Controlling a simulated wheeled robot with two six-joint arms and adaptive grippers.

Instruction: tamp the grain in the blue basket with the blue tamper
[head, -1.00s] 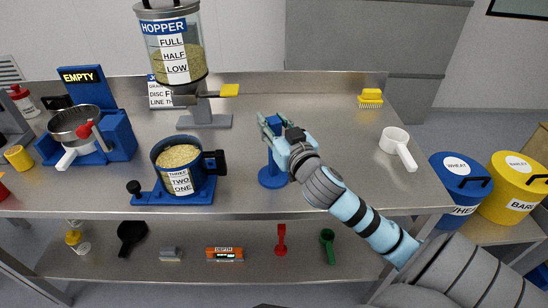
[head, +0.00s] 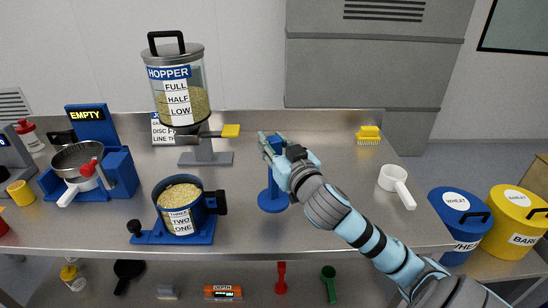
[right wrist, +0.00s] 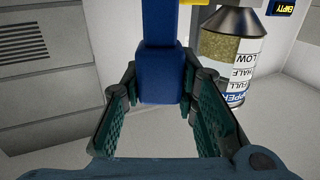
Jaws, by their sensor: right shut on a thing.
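The blue tamper (head: 272,198) stands upright on the bench, right of the basket, its round foot low and its handle at the top. My right gripper (head: 272,146) is shut on its handle; the right wrist view shows the blue handle (right wrist: 160,75) between the two fingers. The blue basket (head: 181,205) sits on a blue base left of the tamper, apart from it, with a dark handle on its right. Pale grain (head: 179,193) fills it near the rim; its label reads three, two, one. My left gripper is not in view.
A hopper (head: 180,90) stands behind the basket, with a yellow-ended lever (head: 231,131) at its outlet. A metal sieve pan (head: 78,163) rests in a blue stand at left. A white scoop (head: 396,184) and yellow brush (head: 369,135) lie at right. The bench between tamper and scoop is clear.

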